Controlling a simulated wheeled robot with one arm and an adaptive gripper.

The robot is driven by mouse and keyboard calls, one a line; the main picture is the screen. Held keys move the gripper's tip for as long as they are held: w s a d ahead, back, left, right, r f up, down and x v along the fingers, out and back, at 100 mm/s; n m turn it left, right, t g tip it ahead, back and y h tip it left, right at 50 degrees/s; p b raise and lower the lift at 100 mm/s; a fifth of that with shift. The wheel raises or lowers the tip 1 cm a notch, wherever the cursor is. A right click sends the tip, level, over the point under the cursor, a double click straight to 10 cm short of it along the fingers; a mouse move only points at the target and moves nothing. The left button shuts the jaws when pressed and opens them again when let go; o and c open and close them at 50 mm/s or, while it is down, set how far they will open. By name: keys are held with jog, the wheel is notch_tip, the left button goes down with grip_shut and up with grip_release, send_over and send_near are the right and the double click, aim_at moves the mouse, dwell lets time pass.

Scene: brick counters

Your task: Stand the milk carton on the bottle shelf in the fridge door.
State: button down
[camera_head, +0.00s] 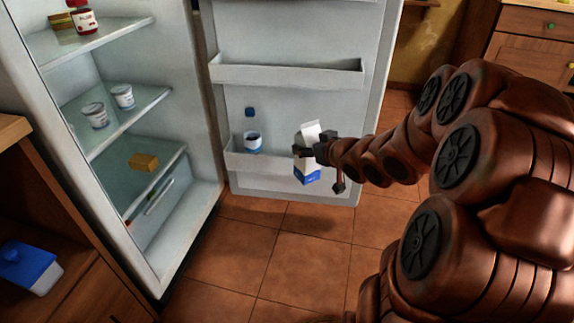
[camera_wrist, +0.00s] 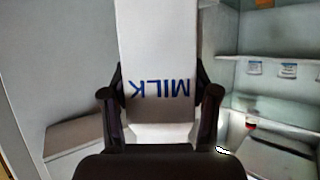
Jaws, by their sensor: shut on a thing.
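The milk carton (camera_head: 309,172) is white with a blue base and stands nearly upright, slightly tilted, in the head view. My gripper (camera_head: 315,151) is shut on it at mid-height. In the wrist view the carton (camera_wrist: 160,45) shows the word MILK between both fingers of my gripper (camera_wrist: 160,100). The bottle shelf (camera_head: 240,163) is the low bin on the open fridge door. The carton is in front of this shelf's right part in the head view. I cannot tell whether it touches the shelf.
A bottle with a blue cap (camera_head: 251,140) stands in the bottle shelf's left part. An empty upper door bin (camera_head: 290,75) is above. The fridge's glass shelves (camera_head: 130,110) hold cups, a jar and a yellow block (camera_head: 144,162). A blue-lidded box (camera_head: 28,268) is at lower left.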

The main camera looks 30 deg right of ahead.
aim_at(315, 112)
jog(key=shift+s+a+r+n+y, duration=0.2)
jog(key=shift+s+a+n+y, duration=0.1)
jog(key=shift+s, duration=0.25)
jog(key=shift+s+a+r+n+y, duration=0.2)
jog(key=shift+s+n+y, duration=0.1)
jog(key=shift+s, duration=0.25)
jog(key=shift+s+r, duration=0.1)
jog(key=shift+s, duration=0.05)
jog(key=shift+r+p, duration=0.1)
jog(key=shift+p, duration=0.25)
jog(key=w+d+p, duration=0.1)
jog(key=w+p, duration=0.1)
jog(key=p, duration=0.3)
jog(key=shift+w+d, duration=0.15)
jog(key=shift+d, duration=0.05)
jog(key=w+d+b, duration=0.3)
jog(key=w+d, duration=0.7)
jog(key=w, duration=0.4)
notch_tip(315, 112, down, 12)
jog(key=b, duration=0.6)
jog(key=shift+r, duration=0.15)
jog(key=shift+c, duration=1.4)
grip_release()
